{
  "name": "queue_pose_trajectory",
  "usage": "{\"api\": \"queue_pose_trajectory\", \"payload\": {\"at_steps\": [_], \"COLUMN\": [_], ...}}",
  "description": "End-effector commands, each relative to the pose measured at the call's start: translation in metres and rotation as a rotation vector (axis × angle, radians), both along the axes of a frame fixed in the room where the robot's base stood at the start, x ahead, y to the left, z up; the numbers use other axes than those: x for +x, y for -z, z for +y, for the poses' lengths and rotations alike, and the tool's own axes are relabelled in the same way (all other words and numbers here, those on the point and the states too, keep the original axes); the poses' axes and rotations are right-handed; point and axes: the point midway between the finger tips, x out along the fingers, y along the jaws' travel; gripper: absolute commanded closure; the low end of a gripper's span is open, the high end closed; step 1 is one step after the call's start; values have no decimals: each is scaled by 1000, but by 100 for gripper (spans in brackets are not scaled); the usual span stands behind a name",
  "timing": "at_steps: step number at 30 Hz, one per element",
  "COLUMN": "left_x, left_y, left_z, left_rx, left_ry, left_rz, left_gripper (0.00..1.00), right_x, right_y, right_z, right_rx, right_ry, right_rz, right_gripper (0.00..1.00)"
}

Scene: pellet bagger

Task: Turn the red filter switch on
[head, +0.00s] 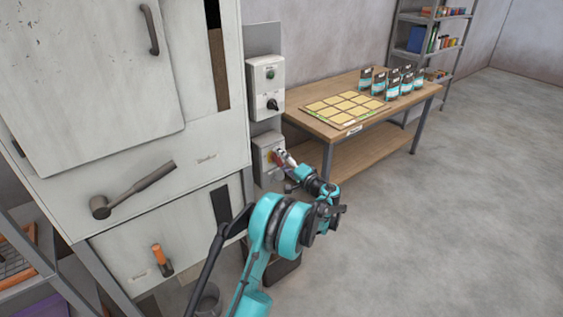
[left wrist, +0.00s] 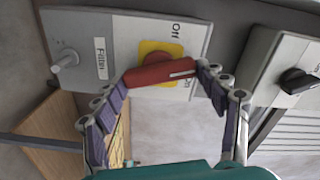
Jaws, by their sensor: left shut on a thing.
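The red filter switch (left wrist: 165,72) has a red handle on a yellow plate, on the front of a grey box (left wrist: 85,45) labelled "Filter". In the left wrist view, which is turned on its side, an "Off" label stands beside the yellow plate; a second small label near the handle is hard to read. My left gripper (head: 284,160) is at the lower grey box (head: 265,142) in the head view. Its fingers are shut on the red handle, one at each end of it. The handle is mostly hidden by the gripper in the head view. My right gripper is not in view.
An upper control box (head: 266,88) with a green button and black knob is mounted above. A wooden table (head: 350,128) with pouches (head: 393,85) stands right. The floor at right is clear.

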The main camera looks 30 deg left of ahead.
Motion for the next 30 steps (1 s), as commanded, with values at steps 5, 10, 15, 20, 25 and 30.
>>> {"api": "queue_pose_trajectory", "payload": {"at_steps": [5,10,15,20,25,30], "left_x": [0,0,0,0,0,0], "left_y": [1,1,2,2,2,2], "left_z": [0,0,0,0,0,0], "left_rx": [52,90,115,127,131,131], "left_ry": [0,0,0,0,0,0], "left_rz": [125,217,277,307,316,317], "left_gripper": [57,57,57,57,57,57], "right_x": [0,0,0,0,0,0], "right_y": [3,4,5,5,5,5], "right_z": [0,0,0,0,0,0], "right_rx": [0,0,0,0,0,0], "right_ry": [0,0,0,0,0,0], "right_rz": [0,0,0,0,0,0], "right_gripper": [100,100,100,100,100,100]}}
